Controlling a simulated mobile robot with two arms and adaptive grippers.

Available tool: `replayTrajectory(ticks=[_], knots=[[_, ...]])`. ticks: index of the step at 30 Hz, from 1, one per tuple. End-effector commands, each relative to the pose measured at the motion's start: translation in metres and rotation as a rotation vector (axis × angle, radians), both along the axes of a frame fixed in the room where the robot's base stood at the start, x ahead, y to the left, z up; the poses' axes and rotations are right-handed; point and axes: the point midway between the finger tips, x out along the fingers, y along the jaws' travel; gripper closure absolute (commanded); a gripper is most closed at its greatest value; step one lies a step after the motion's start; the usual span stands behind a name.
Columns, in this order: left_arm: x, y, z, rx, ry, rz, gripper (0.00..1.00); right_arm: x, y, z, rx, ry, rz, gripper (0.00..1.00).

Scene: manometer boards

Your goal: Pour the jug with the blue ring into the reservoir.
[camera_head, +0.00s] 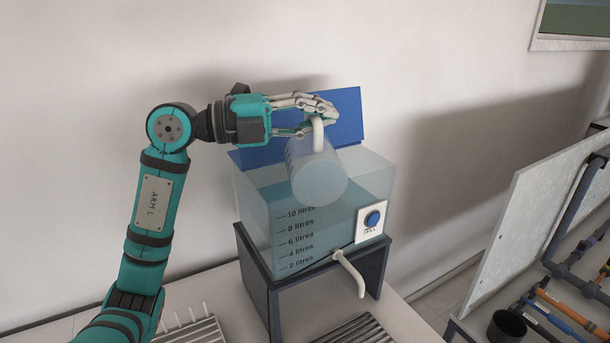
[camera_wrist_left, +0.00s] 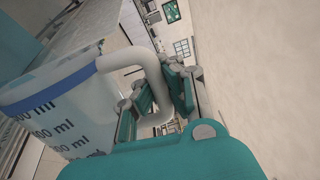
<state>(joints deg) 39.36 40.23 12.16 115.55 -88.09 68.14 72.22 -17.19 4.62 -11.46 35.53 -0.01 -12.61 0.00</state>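The jug (camera_head: 319,178) is clear with a pale handle. It is tipped over in front of and above the reservoir, its round base toward the head camera. My left gripper (camera_head: 318,108) is closed around the jug's handle (camera_wrist_left: 152,75). The reservoir (camera_head: 255,235) is a clear tank with litre marks and bluish water up to near the 10 litres mark. Its blue lid (camera_head: 340,115) stands open behind. The jug's mouth is hidden in the head view. My right gripper is not in view.
The reservoir stands on a dark stand (camera_head: 257,285) on a pale bench. Ribbed racks lie at the bench front. A board with pipes (camera_head: 540,215) stands right.

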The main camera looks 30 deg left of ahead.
Motion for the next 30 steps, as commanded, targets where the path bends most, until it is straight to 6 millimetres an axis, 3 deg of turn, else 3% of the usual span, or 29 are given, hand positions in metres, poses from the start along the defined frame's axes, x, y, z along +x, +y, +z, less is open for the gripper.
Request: replayTrajectory(ticks=[26,28,30], knots=[[0.011,0.009,0.007,-0.068,0.080,0.000,1.00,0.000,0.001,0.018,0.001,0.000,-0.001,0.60],[0.009,0.008,0.003,-0.060,0.069,-0.001,1.00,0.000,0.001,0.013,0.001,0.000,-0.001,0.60],[0.001,0.000,-0.008,-0.016,0.011,-0.005,1.00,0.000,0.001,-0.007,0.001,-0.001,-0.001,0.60]])
